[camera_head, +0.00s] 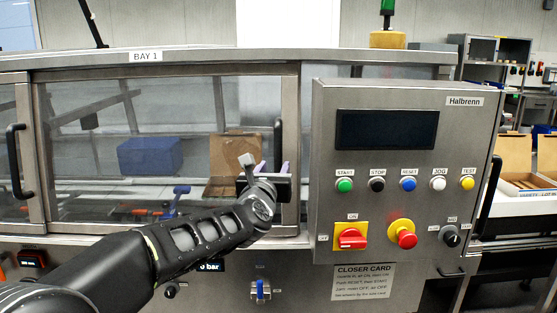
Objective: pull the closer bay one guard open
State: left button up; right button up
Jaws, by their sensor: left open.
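The closer bay one guard (190,72) is a clear panel in a metal frame under the "BAY 1" label (145,56). It appears closed across the bay. Its dark vertical handle (278,140) is near the right edge of the panel. My left arm comes in from the lower left, in front of the guard. My left gripper (266,168) is open at the lower part of this handle, with its fingers pointing up and away. The handle's lower end is hidden behind the gripper, and I cannot tell whether they touch. My right gripper is not in view.
Right of the guard, the control box (390,96) juts out with buttons, a red switch and a red stop knob. Another panel with a dark handle (14,160) is at the far left. A blue block (150,157) and a brown carton (238,146) show behind the glass.

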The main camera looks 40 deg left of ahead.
aim_at(277, 162)
pick_arm(q)
jog(key=p+x, duration=0.1)
jog(key=x, duration=0.4)
jog(key=shift+w+a, duration=0.1)
jog(key=shift+w+a+p, duration=0.2)
jog(key=shift+w+p, duration=0.15)
jog(key=shift+w, duration=0.05)
grip_shut()
dwell(1.0)
